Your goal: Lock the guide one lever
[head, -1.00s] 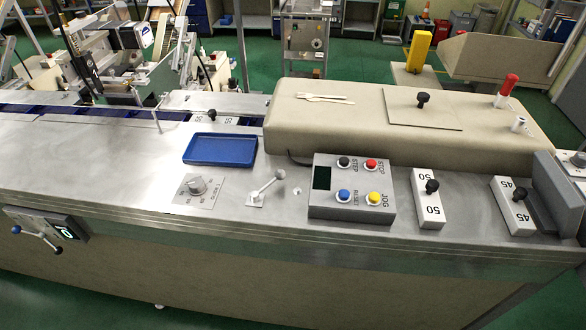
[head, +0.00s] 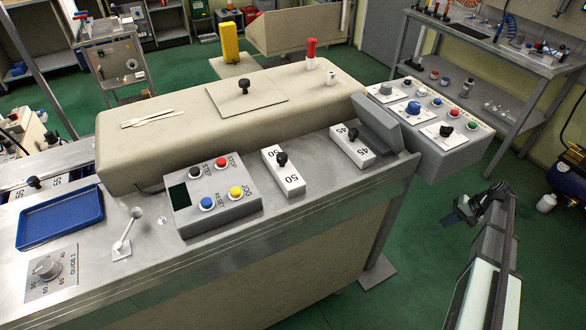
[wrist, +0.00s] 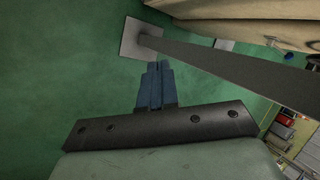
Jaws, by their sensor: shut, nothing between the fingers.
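A small metal lever (head: 125,238) with a grey ball knob stands tilted on a square plate on the steel worktop. It is right of the GUIDE 1 dial (head: 47,269), below and right of the blue tray. My gripper (head: 457,212) is at the right of the head view, out over the green floor beyond the worktop's edge, far from the lever. In the wrist view, its blue fingers (wrist: 156,84) are shut together with nothing between them, above the floor. The lever is not visible in the wrist view.
A button box (head: 212,200) stands right of the lever. The blue tray (head: 60,243) lies to its left. Two white numbered blocks (head: 283,172) (head: 352,147) and a beige housing (head: 160,162) are farther along. A grey control box (head: 465,158) is near the arm. A support leg (wrist: 225,67) crosses the wrist view.

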